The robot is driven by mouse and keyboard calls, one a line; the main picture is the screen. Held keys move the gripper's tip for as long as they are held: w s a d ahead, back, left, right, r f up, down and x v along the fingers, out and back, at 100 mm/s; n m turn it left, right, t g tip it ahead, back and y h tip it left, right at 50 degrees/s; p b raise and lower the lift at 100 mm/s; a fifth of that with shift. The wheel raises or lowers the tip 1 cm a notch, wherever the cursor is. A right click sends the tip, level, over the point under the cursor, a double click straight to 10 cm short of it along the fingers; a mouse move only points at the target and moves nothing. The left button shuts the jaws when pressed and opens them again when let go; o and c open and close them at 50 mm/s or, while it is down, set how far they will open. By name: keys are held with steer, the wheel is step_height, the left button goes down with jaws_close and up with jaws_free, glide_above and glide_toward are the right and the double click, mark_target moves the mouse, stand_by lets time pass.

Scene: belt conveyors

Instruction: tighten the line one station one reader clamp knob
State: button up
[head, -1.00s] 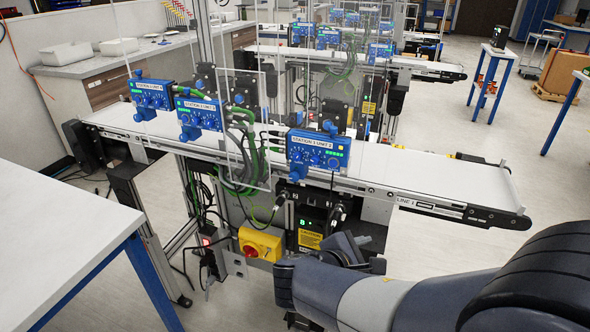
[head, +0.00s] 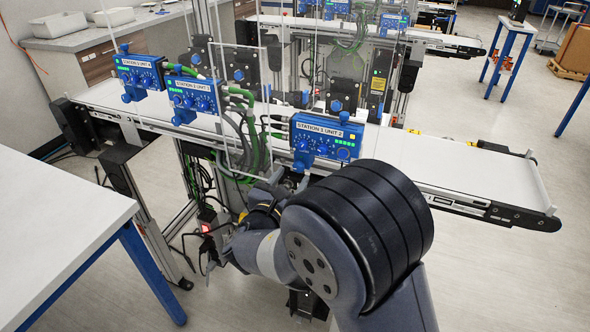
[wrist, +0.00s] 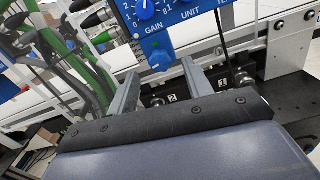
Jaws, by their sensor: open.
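A blue box (head: 325,138) labelled "STATION 1 UNIT 2" hangs at the near edge of the belt in the head view, with dials and lit lamps on its face. A blue knob (head: 302,160) shows under its lower left. I cannot tell any contact. My arm hides the fingers in the head view.
Two more blue boxes, the middle one (head: 192,95) and the left one (head: 140,73), hang further left with knobs. Green and black cables (wrist: 78,62) crowd the left side. A clear panel (head: 232,100) stands over the belt (head: 430,165). A white table (head: 55,220) is at left.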

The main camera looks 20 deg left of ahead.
mark_target(299, 166)
steer(key=shift+w+d, duration=0.1)
steer(key=shift+w, duration=1.35)
steer(key=shift+c, duration=0.2)
steer(key=c, duration=0.9)
